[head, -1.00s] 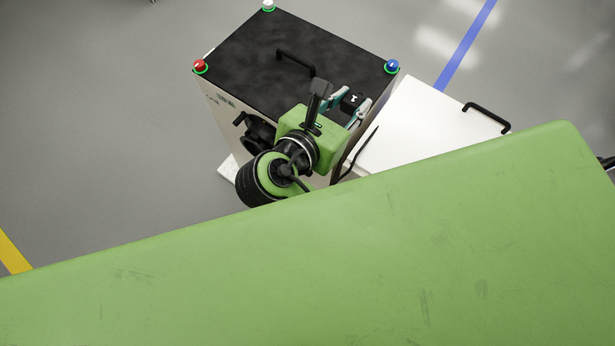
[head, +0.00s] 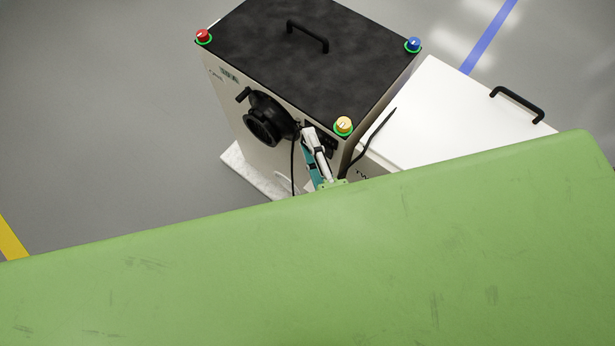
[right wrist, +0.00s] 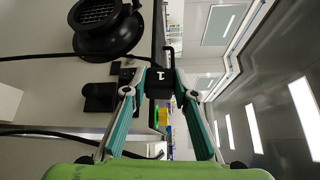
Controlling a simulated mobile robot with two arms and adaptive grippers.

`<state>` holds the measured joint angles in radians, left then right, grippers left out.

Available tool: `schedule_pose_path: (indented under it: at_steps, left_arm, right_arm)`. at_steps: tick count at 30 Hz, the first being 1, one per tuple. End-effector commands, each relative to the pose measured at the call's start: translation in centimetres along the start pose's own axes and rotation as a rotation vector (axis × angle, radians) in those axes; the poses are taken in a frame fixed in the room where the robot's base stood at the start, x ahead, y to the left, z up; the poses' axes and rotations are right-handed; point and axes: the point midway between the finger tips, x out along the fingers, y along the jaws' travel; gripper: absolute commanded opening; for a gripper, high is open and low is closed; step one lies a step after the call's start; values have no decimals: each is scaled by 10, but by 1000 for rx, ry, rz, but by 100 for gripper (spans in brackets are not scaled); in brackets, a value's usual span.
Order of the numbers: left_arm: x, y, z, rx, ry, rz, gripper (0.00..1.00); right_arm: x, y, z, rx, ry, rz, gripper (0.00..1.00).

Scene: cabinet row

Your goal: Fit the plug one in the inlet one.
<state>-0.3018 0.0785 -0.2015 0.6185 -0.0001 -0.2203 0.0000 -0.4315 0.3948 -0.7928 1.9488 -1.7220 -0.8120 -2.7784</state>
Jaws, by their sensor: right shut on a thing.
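My right gripper (right wrist: 160,88) is shut on a small black plug (right wrist: 158,83) with a white mark, held between its teal and white fingers in the right wrist view. Black sockets show on the cabinet front: one inlet (right wrist: 99,97) left of the plug in the wrist view, and a dark fitting (head: 328,144) beside the fingers in the head view. I cannot tell which is inlet one. The plug appears apart from the left socket. My left gripper is not in view.
The cabinet (head: 300,65) has a black top with a handle and red, blue and yellow (head: 344,126) buttons. A round black duct (head: 267,122) juts from its front. Dark cables hang nearby. A white box (head: 425,115) stands at right. My green body fills the foreground.

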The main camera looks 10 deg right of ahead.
Motion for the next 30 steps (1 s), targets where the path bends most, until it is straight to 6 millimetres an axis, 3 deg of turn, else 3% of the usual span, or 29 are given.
schedule_pose_path:
  at_steps: [1,3,9,23,30]
  left_arm:
    - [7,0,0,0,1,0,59]
    - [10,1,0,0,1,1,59]
    - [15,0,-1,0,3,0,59]
    - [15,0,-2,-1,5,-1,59]
    - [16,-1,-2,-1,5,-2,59]
  right_arm:
    - [-5,22,1,-52,-53,-9,4]
    - [-13,40,3,-96,-111,-24,4]
    - [-27,69,5,-154,-199,-52,4]
    - [-28,71,5,-158,-210,-58,4]
    - [-20,69,-8,-159,-210,-57,4]
